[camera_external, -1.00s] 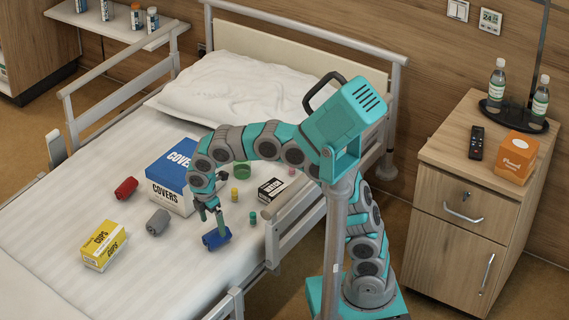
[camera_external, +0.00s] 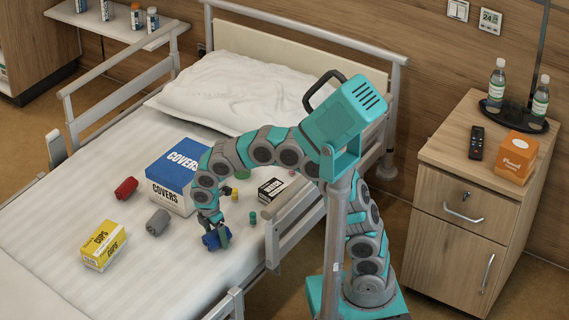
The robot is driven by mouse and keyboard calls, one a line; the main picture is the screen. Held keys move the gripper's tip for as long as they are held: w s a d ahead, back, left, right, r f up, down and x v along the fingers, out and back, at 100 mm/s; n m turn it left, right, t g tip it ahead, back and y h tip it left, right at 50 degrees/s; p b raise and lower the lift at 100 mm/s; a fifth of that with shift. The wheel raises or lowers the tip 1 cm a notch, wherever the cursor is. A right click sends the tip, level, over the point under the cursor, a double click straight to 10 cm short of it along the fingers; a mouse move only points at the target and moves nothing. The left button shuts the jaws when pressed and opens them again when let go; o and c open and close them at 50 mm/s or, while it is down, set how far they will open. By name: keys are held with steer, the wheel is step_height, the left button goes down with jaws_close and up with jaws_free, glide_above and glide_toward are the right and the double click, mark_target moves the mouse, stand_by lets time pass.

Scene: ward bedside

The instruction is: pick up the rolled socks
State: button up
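A blue roll (camera_external: 211,240), which looks like rolled socks, lies on the bed's white sheet near the right edge. My gripper (camera_external: 216,238) points down at it, with the fingers around or right beside it and partly covering it. I cannot tell whether the fingers are shut on it. A red roll (camera_external: 126,188) and a grey roll (camera_external: 158,222) of like shape lie to the left on the sheet, apart from my gripper.
A blue-and-white covers box (camera_external: 168,196) stands behind my gripper. A yellow cups box (camera_external: 104,246) lies at the left front. A small teal bottle (camera_external: 253,218), a yellow one (camera_external: 234,195) and a black-and-white box (camera_external: 271,189) are close on the right. A bed rail (camera_external: 292,222) borders that side.

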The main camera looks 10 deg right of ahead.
steer(key=c, duration=0.7)
steer(key=shift+r, duration=0.1)
